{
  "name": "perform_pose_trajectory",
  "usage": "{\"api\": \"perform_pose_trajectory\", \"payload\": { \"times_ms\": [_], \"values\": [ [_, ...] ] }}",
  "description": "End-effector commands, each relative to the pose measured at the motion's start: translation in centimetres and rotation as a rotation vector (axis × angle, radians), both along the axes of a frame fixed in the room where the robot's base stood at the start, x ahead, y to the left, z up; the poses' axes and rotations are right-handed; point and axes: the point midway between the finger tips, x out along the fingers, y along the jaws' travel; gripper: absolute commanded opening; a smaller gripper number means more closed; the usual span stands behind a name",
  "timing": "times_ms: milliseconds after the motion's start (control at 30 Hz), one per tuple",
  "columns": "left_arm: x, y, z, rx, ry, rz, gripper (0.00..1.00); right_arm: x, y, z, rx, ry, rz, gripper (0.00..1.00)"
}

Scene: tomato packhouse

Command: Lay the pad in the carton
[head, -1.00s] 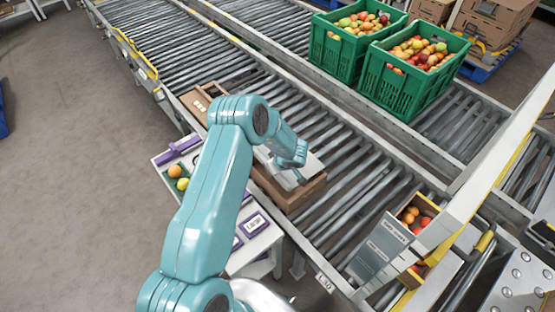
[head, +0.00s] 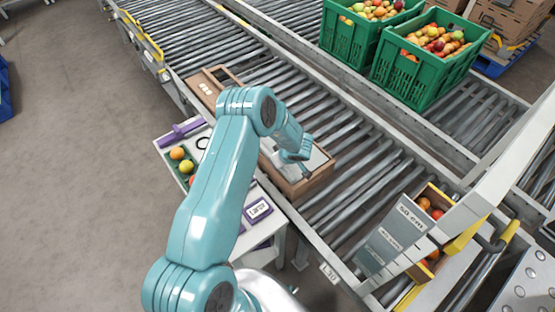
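The carton (head: 304,186) is an open brown box on the roller conveyor, right of centre in the head view. A pale grey-white flat sheet, which looks like the pad (head: 318,160), shows within its rim. Whether it lies flat on the contents or is held just above them I cannot tell. My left gripper (head: 303,170) points down over the carton, at the pale sheet. Its fingertips are small and partly hidden, so I cannot tell whether they are open or shut on the sheet. My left arm hides the carton's left part. My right gripper is not in view.
A white side table (head: 272,222) with fruit, a purple tool (head: 180,133) and labelled purple frames stands left of the conveyor. Another brown carton (head: 198,88) lies up the line. Green crates (head: 414,78) of fruit stand behind. A grey sign panel (head: 393,238) stands at lower right.

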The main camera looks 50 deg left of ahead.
Motion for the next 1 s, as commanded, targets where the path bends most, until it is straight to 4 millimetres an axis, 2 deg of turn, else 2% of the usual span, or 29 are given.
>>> {"api": "perform_pose_trajectory", "payload": {
  "times_ms": [933,967,1000],
  "values": [
    [-0.36,-0.55,-0.88,-0.014,0.009,0.000,0.00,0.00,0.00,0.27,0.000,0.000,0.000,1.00],
    [-0.36,-0.55,-0.88,-0.014,0.009,0.000,0.21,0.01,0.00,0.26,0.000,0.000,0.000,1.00],
    [-0.37,-0.55,-0.89,-0.014,0.009,0.000,0.34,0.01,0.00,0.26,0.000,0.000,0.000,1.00]
  ]
}}
